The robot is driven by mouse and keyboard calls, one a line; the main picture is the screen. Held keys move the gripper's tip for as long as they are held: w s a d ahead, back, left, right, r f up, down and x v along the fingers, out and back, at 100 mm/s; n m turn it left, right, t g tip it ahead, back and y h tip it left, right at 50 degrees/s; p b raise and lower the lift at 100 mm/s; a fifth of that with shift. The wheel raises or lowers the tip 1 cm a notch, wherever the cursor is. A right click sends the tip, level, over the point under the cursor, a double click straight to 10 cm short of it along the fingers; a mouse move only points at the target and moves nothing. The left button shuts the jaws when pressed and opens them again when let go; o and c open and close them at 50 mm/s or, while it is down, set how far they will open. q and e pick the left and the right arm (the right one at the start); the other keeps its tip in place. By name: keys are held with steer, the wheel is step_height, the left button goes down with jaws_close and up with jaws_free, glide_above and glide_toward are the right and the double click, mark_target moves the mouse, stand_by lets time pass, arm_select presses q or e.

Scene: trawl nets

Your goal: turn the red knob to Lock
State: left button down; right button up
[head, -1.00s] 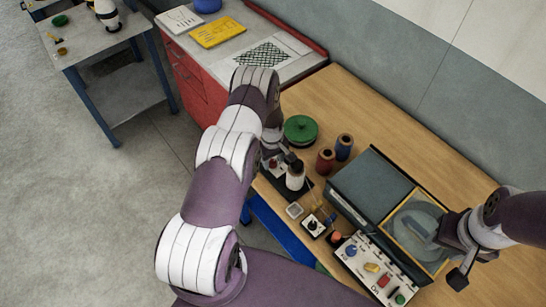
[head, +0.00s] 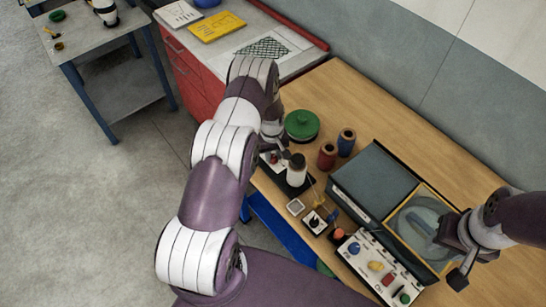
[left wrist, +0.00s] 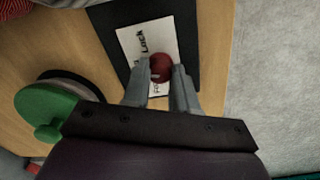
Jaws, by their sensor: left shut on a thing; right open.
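The red knob (left wrist: 160,68) sits on a white label plate (left wrist: 134,42) over a dark base (left wrist: 203,20) in the left wrist view. The word Lock is printed on the plate to the knob's left; another word below it is mostly hidden. A small light mark shows on the knob's lower left side, not at Lock as far as I can tell. My left gripper (left wrist: 160,84) is shut on the knob, one finger on each side. In the head view my left gripper (head: 271,146) is over the base, partly hidden by my arm. My right gripper (head: 456,248) is open at the right.
A white bottle (head: 297,169) stands close beside the left gripper. A green round lid (head: 302,125) and red and blue spools (head: 327,156) are behind it. A grey case (head: 372,180) and a panel with coloured knobs (head: 381,268) lie to the right.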

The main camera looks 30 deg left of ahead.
mark_target(272, 156)
arm_select(q)
steer(key=m+b, duration=0.4)
steer(key=shift+f+m, duration=0.2)
steer(key=shift+m, duration=0.1)
steer(key=shift+r+m+b, duration=0.2)
steer(key=shift+m+b, duration=1.25)
steer(key=shift+m, duration=0.75)
steer(key=c, duration=0.9)
jaws_free()
steer(key=shift+r, duration=0.1)
steer(key=r+b, duration=0.1)
steer(key=r, duration=0.5)
steer(key=r+b, duration=0.2)
steer(key=r, duration=0.4)
steer(key=shift+a+r, duration=0.2)
steer(key=shift+r, duration=0.15)
